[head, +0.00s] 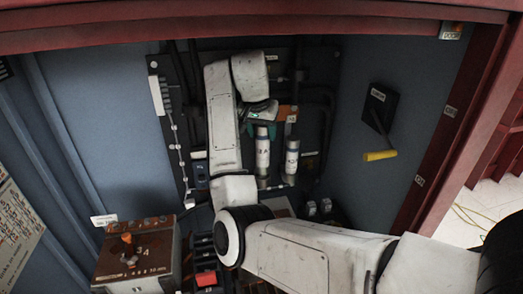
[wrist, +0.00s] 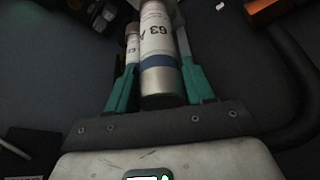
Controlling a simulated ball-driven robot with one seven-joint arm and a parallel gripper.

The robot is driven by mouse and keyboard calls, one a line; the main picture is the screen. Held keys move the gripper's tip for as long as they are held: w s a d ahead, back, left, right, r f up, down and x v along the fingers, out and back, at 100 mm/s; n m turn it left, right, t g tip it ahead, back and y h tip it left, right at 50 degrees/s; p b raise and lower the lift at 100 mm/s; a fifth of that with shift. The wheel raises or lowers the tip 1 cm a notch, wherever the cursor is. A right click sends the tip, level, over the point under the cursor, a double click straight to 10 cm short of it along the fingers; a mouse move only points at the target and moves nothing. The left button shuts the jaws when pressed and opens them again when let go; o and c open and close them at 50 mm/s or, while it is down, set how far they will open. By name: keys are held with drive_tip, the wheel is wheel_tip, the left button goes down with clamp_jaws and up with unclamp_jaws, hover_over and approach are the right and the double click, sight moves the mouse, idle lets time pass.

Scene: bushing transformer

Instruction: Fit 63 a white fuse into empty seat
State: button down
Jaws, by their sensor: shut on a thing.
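My gripper (wrist: 158,85) has teal fingers, which lie on both sides of a white fuse (wrist: 157,40) marked 63 A, with a blue band and a metal end cap. The gripper is shut on this fuse near its capped end. In the head view the held fuse (head: 262,153) hangs upright below my gripper (head: 262,131), in front of the dark back panel. A second white fuse (head: 292,157) stands upright just to its right. In the wrist view this second fuse (wrist: 132,48) shows behind the left finger. Whether the held fuse's lower end touches a seat cannot be told.
An orange block (head: 288,112) sits above the second fuse. A yellow-handled lever (head: 380,156) is on the right wall. A brown box with a knob (head: 135,255) stands at lower left. Dark pipes (head: 318,95) run right of the fuses. My arm hides part of the panel.

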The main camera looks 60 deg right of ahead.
drive_tip(key=w+d+p+x, duration=0.1)
drive_tip(key=p+x, duration=0.2)
drive_tip(key=x, duration=0.8)
drive_tip(key=shift+w+d, duration=0.35)
drive_tip(key=shift+w, duration=0.05)
drive_tip(key=c, duration=0.6)
unclamp_jaws()
drive_tip(key=shift+w+f, duration=0.1)
drive_tip(key=shift+f, duration=0.05)
drive_tip(key=shift+o, duration=0.9)
